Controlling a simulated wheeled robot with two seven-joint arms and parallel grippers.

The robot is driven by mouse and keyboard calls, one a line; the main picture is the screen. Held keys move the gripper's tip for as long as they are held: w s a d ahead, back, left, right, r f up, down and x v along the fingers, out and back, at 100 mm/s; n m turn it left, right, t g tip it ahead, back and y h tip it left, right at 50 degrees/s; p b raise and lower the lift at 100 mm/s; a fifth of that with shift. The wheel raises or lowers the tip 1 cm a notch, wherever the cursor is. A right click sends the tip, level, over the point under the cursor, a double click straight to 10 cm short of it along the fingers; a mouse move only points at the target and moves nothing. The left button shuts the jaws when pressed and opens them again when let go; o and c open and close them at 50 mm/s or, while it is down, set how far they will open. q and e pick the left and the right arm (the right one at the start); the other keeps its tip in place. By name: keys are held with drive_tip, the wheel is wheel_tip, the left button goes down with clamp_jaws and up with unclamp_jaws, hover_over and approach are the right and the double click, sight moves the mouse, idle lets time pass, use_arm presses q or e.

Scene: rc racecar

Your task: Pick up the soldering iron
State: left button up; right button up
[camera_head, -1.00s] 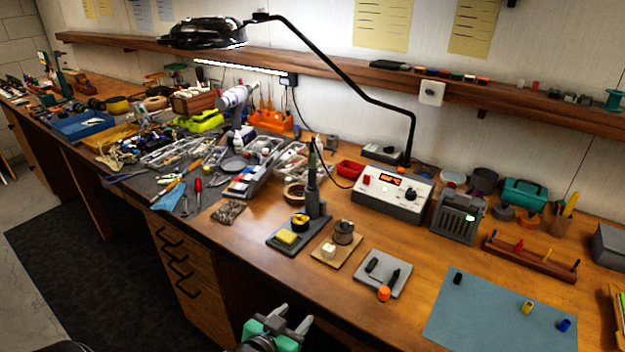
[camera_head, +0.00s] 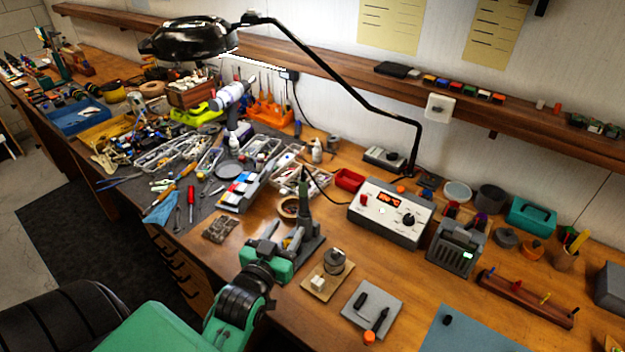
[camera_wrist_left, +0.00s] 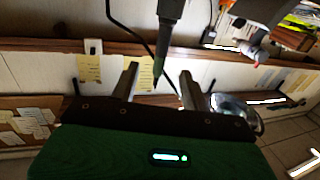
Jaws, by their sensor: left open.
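The soldering iron (camera_head: 304,198) stands upright in its dark stand (camera_head: 311,243) on the workbench, its handle on top and its cable running toward the soldering station (camera_head: 392,211). My left gripper (camera_head: 283,234) is open and empty, just in front and left of the stand, and hides part of it. In the left wrist view, the dark iron (camera_wrist_left: 165,42) shows beyond and between the two open fingers (camera_wrist_left: 160,75). I cannot tell whether a finger touches it. My right gripper is not in view.
A board with a round tin (camera_head: 334,261) stands right of the gripper. A grey pad (camera_head: 357,303) with dark tools lies farther right. A black lamp arm (camera_head: 350,88) arches above. Trays and loose tools crowd the left; some wood is bare near the front edge.

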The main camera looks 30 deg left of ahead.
sight(302, 201)
use_arm(q)
drive_tip(key=w, duration=0.2)
drive_tip(key=w+a+p, duration=0.1)
drive_tip(key=w, duration=0.2)
drive_tip(key=w+p, duration=0.1)
drive_tip(key=w, duration=0.2)
drive_tip(key=shift+w+a+r, duration=0.1)
drive_tip(key=shift+a+r, duration=0.15)
drive_tip(key=shift+a, duration=0.1)
drive_tip(key=shift+w+a+r+p, duration=0.15)
drive_tip(key=shift+w+p, duration=0.15)
drive_tip(key=shift+p, duration=0.3)
drive_tip(key=w+p, duration=0.1)
drive_tip(key=w, duration=0.2)
drive_tip(key=shift+w+a+p, duration=0.15)
drive_tip(key=shift+a+p, duration=0.2)
drive_tip(key=shift+p, duration=0.05)
drive_tip(key=shift+w+a+f, duration=0.15)
drive_tip(key=shift+w+f, duration=0.15)
drive_tip(key=shift+w, duration=0.3)
drive_tip(key=shift+c, duration=0.3)
clamp_jaws()
